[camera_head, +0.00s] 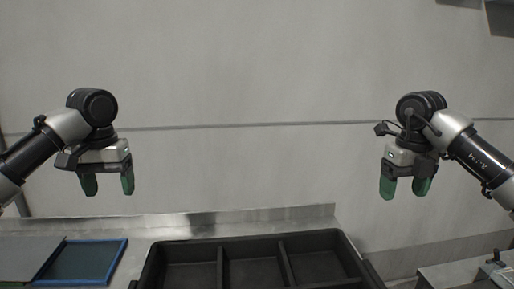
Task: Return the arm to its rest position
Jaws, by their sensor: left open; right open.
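My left gripper (108,186) hangs in the air at the left of the head view, its green fingertips pointing down, open and empty. It is above the blue-rimmed tray and the metal counter, touching neither. My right gripper (405,188) hangs at the right at about the same height, fingers down, open and empty. It is apart from everything below it. Both arms come in from the sides, bent at the dark wrist joints.
A black bin with compartments (222,262) stands at the bottom centre. A blue-framed tray (123,250) lies at the lower left on a metal counter (190,226). Grey equipment (450,275) shows at the lower right. A plain grey wall (250,80) stands behind; the space between the grippers is clear.

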